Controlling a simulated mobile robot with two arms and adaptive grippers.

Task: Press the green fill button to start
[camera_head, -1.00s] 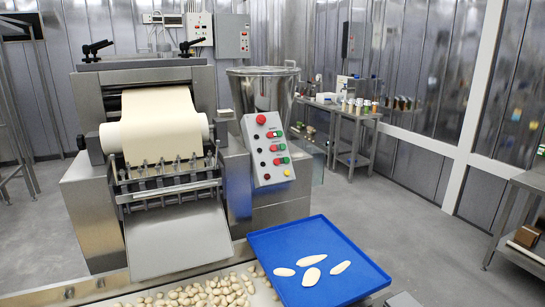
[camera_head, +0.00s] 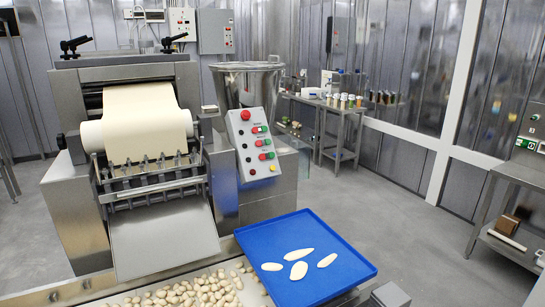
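The control panel (camera_head: 251,145) is a tilted pale grey plate on the front right of the pasta machine. It has a red round button (camera_head: 246,115) at the top and rows pairing red and green buttons below. One green button (camera_head: 271,155) sits low on its right side, above a yellow one (camera_head: 272,168). The panel labels are too small to read, so I cannot tell which green button is the fill button. Neither of my grippers is in view.
A dough sheet (camera_head: 140,115) runs down the machine (camera_head: 75,210). A blue tray (camera_head: 345,271) with several pale dough pieces stands at the front, beside many small filled pieces (camera_head: 190,288). A side table (camera_head: 318,106) holds jars. The floor (camera_head: 410,240) at right is clear.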

